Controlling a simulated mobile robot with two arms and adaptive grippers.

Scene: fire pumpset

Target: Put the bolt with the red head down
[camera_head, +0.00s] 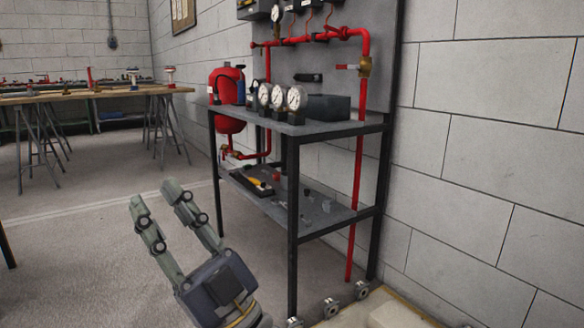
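My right gripper (155,196) is in the lower left middle, in front of the metal stand and over the floor. Its two fingers point up and away, are spread apart, and show only floor between them. My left gripper is not in view. I cannot make out a bolt with a red head. Small loose parts lie on the lower shelf (292,222) of the stand, too small to tell apart, with a small red item (276,176) near its back.
The stand's upper shelf (345,128) holds several gauges (296,98) and a dark box (328,107). A red tank (227,90) and red pipes (357,185) adjoin it. Metal fittings (331,308) sit at bottom. A workbench (100,94) stands back left. Floor between is clear.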

